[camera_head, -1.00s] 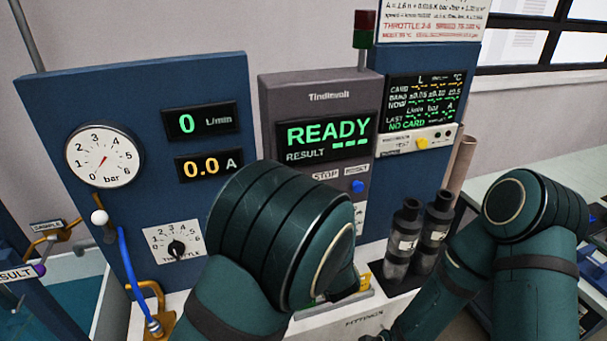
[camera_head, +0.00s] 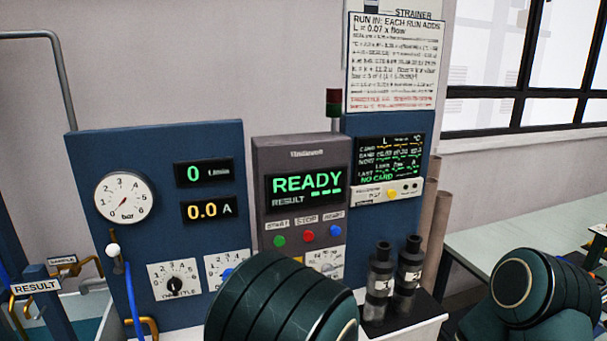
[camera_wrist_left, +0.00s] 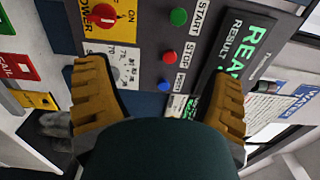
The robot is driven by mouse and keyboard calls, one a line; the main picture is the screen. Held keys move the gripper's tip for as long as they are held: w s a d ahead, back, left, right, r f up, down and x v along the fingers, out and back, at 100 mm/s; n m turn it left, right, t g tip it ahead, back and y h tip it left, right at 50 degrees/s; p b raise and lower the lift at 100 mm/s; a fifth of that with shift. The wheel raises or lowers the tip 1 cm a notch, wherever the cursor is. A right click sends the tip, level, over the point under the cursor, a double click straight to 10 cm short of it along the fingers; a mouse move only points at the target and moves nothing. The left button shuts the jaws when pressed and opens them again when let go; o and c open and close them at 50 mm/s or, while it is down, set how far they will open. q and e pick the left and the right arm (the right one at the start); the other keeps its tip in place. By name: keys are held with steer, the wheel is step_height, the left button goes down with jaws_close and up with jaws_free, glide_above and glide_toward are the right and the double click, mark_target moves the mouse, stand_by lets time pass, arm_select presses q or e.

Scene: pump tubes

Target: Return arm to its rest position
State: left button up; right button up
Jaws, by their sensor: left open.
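My left gripper (camera_wrist_left: 160,75) shows in the left wrist view with its two ribbed yellow-brown fingers spread wide and nothing between them. Beyond the fingers is the grey control panel (camera_wrist_left: 140,50) with a green START button (camera_wrist_left: 179,17), a red STOP button (camera_wrist_left: 169,56), a blue button (camera_wrist_left: 165,86) and a red POWER knob (camera_wrist_left: 103,16). In the head view, my dark green left arm link (camera_head: 285,305) covers the lower middle; the left gripper is hidden there. My right arm link (camera_head: 540,290) is at the lower right, and its gripper is out of view.
The blue test bench carries a pressure gauge (camera_head: 124,198), a throttle dial (camera_head: 174,280) and a READY display (camera_head: 307,186). Two dark cylinders (camera_head: 378,280) stand right of my left arm. A pale table (camera_head: 500,235) lies at the right.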

arm_select(q)
steer(key=s+a+f+n+g+h+b, duration=0.15)
steer(key=s+a+f+n+g, duration=0.3)
steer(key=f, duration=0.75)
steer(key=s+a+f+n+g+h+b, duration=0.1)
steer(key=s+a+f+n+g+h, duration=0.3)
steer(key=f, duration=0.7)
steer(key=s+a+f+n+g+h+b, duration=0.1)
steer(key=s+f+n+g+h, duration=0.1)
steer(key=s, duration=0.6)
steer(key=s+a+f+n+g+h+b, duration=0.1)
steer(key=s+f+n+g+h, duration=0.1)
steer(key=s+f+n+g, duration=0.2)
steer(key=s+f+n, duration=0.2)
steer(key=s+f, duration=0.1)
steer(key=s, duration=0.1)
steer(key=shift+s+f+g+b, duration=0.2)
steer(key=shift+f+g+b, duration=0.1)
steer(key=shift+g, duration=0.05)
arm_select(e)
steer(key=f, duration=0.5)
steer(key=shift+s+a+f, duration=0.15)
steer(key=shift+s+f, duration=0.1)
steer(key=shift+s, duration=0.05)
arm_select(q)
steer(key=shift+a, duration=0.1)
